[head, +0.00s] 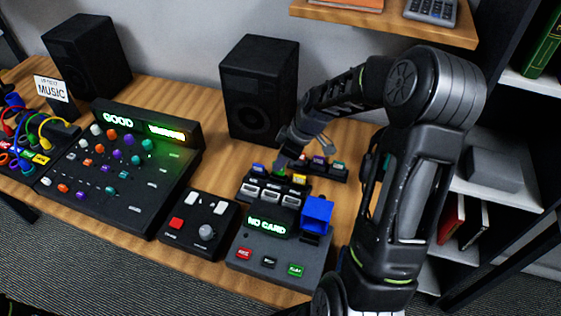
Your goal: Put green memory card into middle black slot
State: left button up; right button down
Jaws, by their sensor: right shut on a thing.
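My right gripper (284,163) reaches down from the right over the back of the card device. It is shut on the green memory card (282,173), of which only a small green part shows between the fingers. The dark card device (270,250) has a display that reads "NO CARD". Along its back are black slots with pale labels; the middle black slot (271,193) is just below and in front of the gripper. I cannot tell whether the card touches the slot. My left gripper is not in view.
A blue card (258,168) and a yellow card (299,179) stand close to the gripper. A card rack (335,175) is behind. A blue block (317,211) rises from the device's right side. A small control box (199,225), mixer (122,180) and speaker (259,90) stand nearby.

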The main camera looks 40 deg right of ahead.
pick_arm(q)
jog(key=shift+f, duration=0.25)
pick_arm(e)
jog(key=shift+f, duration=0.1)
dwell(0.3)
pick_arm(q)
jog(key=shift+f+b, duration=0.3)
jog(key=shift+b, duration=0.2)
pick_arm(e)
jog(key=shift+f, duration=0.15)
